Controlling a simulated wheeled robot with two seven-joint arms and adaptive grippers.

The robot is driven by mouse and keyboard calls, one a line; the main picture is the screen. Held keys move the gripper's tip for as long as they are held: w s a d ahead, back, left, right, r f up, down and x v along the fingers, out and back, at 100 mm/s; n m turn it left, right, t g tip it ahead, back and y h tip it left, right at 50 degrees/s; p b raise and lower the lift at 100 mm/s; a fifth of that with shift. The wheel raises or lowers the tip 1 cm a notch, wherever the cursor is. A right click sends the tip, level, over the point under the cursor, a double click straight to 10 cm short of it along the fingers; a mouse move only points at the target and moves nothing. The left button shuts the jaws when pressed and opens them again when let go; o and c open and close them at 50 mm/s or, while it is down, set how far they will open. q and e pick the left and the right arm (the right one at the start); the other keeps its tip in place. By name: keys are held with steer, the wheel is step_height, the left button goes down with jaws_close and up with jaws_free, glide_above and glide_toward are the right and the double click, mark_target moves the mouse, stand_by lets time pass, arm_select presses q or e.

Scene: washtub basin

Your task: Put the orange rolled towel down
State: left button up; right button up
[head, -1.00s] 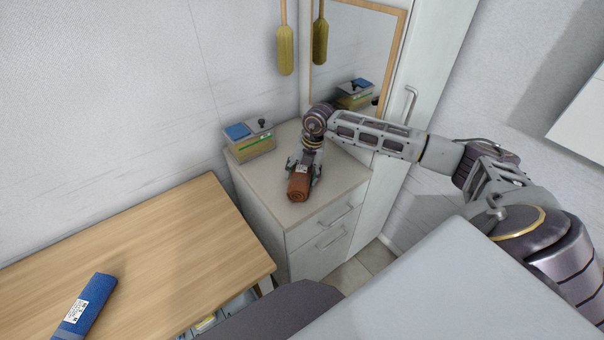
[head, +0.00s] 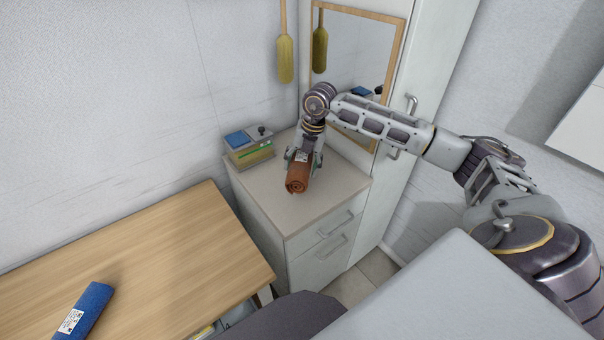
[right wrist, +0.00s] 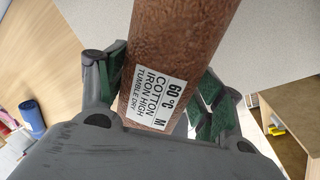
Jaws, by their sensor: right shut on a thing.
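The orange-brown rolled towel (head: 298,180) is in my right gripper (head: 301,161), over the top of the light cabinet (head: 333,194) in the head view. In the right wrist view the towel (right wrist: 172,60) lies between the two green-padded fingers of the gripper (right wrist: 160,95), and its white care label faces the camera. Whether the towel touches the cabinet top cannot be told. My left gripper is not in view.
A box with a blue item and a dark knob (head: 248,148) stands at the cabinet's back left. A mirror (head: 350,75) is behind the arm. A blue rolled towel (head: 87,308) lies on the wooden table (head: 150,255). The cabinet top's front right is clear.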

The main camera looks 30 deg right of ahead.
steer(key=shift+v, duration=1.1)
steer(key=shift+w+a, duration=0.15)
